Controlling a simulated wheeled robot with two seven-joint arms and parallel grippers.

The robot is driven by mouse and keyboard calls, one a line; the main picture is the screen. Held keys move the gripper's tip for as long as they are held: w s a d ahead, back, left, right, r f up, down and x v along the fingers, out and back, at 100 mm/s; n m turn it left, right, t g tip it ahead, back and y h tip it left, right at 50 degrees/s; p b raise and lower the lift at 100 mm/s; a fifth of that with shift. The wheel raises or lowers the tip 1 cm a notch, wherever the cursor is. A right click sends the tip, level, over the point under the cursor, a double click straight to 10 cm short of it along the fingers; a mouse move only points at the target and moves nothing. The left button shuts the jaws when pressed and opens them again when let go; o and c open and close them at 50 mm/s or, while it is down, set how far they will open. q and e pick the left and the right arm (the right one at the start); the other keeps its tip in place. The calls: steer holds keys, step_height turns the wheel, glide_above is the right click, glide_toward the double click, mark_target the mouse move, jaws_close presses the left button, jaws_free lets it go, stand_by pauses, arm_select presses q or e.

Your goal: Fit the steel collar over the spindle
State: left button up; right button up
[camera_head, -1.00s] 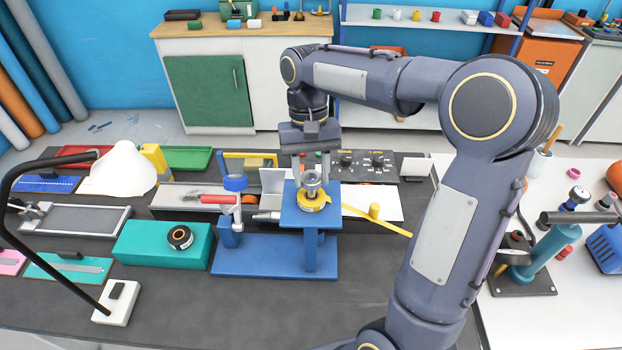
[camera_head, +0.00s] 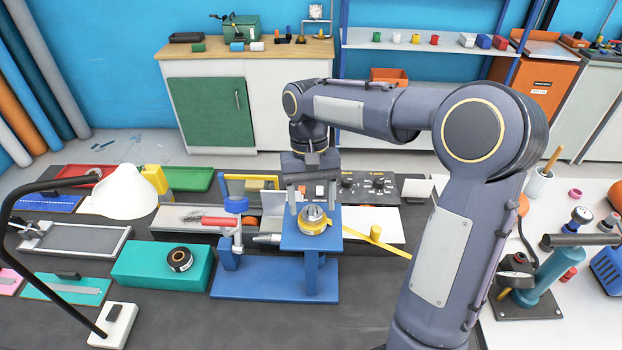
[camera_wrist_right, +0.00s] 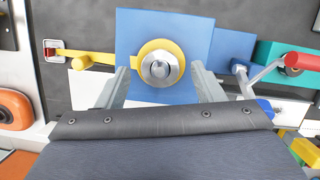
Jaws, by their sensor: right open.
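The steel collar (camera_head: 316,211) is a short grey ring around the spindle on the blue stand (camera_head: 295,243), just above a yellow ring (camera_head: 313,228) with a long yellow arm. In the right wrist view the collar (camera_wrist_right: 146,70) encircles the spindle (camera_wrist_right: 160,69), whose slotted round end shows in its middle. How far down the collar sits is hard to tell. My right gripper (camera_head: 311,200) is directly above the stand, pointing down. Its fingers (camera_wrist_right: 165,90) are open, apart on both sides of the collar and holding nothing. My left gripper is out of view.
A red-handled clamp (camera_head: 220,222) stands left of the spindle. A teal block (camera_head: 145,265) with a dark ring (camera_head: 180,259) on it is further left. A lamp with a white shade (camera_head: 124,192) arches over the bench's left side.

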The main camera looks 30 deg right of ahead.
steer(key=v, duration=1.1)
steer(key=s+a+f+n+t+y, duration=0.1)
steer(key=s+f+t, duration=0.3)
steer(key=s, duration=0.6)
steer(key=s+a+f+n+t+y, duration=0.1)
steer(key=s+a+f+t, duration=0.3)
steer(key=s, duration=0.6)
step_height(320, 180, down, 3)
steer(key=shift+s+a+r+t+y, duration=0.1)
steer(key=shift+s+a+t+y, duration=0.1)
steer(key=shift+s+t+y, duration=0.15)
steer(key=shift+b, duration=0.3)
steer(key=shift+f+b, duration=0.8)
steer(key=shift+f, duration=0.05)
